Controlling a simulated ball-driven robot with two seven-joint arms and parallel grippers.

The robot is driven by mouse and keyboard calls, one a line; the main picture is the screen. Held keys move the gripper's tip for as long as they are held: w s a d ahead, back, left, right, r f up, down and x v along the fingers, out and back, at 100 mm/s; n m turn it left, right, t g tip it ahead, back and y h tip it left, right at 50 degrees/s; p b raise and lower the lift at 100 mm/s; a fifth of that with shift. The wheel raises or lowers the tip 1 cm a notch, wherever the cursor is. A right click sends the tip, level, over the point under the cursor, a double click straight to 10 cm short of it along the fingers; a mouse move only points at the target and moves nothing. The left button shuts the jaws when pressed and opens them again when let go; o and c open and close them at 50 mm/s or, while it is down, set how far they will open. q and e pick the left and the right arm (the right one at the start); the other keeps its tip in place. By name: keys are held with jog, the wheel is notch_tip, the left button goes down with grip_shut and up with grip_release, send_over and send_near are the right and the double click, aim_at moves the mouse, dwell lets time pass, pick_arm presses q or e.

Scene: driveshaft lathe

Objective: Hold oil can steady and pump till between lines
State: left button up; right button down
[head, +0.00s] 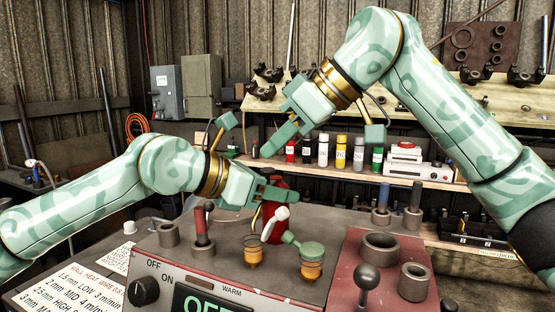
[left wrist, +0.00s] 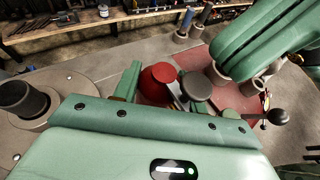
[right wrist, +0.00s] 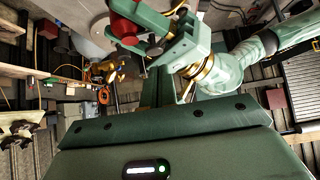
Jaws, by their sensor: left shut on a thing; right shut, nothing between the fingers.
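The red oil can (head: 281,232) stands upright at the back of the grey machine top, partly hidden by my left gripper (head: 280,193). That gripper is shut on its upper part. The can also shows in the left wrist view (left wrist: 157,84) and the right wrist view (right wrist: 124,30). A white-tipped lever (head: 275,223) crosses in front of it. Two small cups with amber contents, a left one (head: 253,254) and a green-lidded right one (head: 311,265), sit before the can. Any level lines are too small to read. My right gripper (head: 268,150) is shut and empty, above and apart from the can.
A red block with grey sockets (head: 380,245) and a ball-topped lever (head: 367,280) stands at the right. Behind, a shelf (head: 440,181) holds several bottles.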

jog(key=v, duration=1.1)
jog(key=shift+a+r, duration=0.25)
dwell(0.6)
jog(key=shift+w+r, duration=0.35)
jog(key=shift+r, duration=0.3)
jog(key=shift+f, duration=0.1)
jog(key=s+d+f+x, duration=0.1)
jog(key=f+x, duration=0.1)
jog(key=x, duration=1)
jog(key=shift+w+f, duration=0.15)
jog(key=shift+f, duration=0.1)
jog(key=shift+d, duration=0.1)
